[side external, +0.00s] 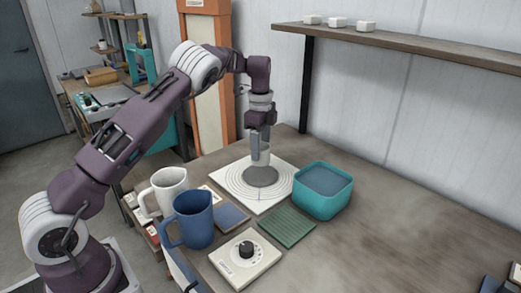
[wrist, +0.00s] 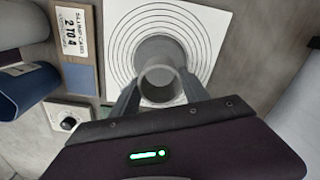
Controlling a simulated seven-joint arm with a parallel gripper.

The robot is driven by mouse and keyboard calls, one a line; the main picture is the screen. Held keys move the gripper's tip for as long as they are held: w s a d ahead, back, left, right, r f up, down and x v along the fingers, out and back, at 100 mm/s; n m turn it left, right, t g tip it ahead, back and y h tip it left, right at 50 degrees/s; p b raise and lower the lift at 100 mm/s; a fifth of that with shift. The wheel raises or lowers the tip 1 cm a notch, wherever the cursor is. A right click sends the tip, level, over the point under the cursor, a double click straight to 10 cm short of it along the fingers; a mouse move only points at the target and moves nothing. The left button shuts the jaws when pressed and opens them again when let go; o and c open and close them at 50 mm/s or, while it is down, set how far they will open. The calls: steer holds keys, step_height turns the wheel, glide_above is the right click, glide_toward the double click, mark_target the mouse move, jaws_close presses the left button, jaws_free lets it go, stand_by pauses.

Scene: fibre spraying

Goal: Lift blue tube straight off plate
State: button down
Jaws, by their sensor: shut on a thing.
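My gripper (side external: 261,141) points straight down over the white square plate (side external: 233,182) with concentric rings. It is shut on a short, upright, see-through tube (side external: 261,157), which looks greyish rather than blue. In the wrist view the tube (wrist: 159,84) shows as a round rim between the two fingers (wrist: 160,92). A grey round patch (side external: 261,178) lies near the middle of the plate, below the tube; it also shows in the wrist view (wrist: 158,48). The tube's lower edge overlaps the patch's far edge in the side view, and I cannot tell whether they touch.
A teal tub (side external: 322,200) with grey-blue contents stands close right of the plate. A blue jug (side external: 195,222), a white jug (side external: 166,190), a card (side external: 231,216), a green ribbed mat (side external: 287,227) and a dial box (side external: 244,266) are nearer. The table's right side is mostly clear.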

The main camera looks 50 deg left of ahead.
steer(key=shift+r, duration=2.1)
steer(key=shift+d, duration=0.1)
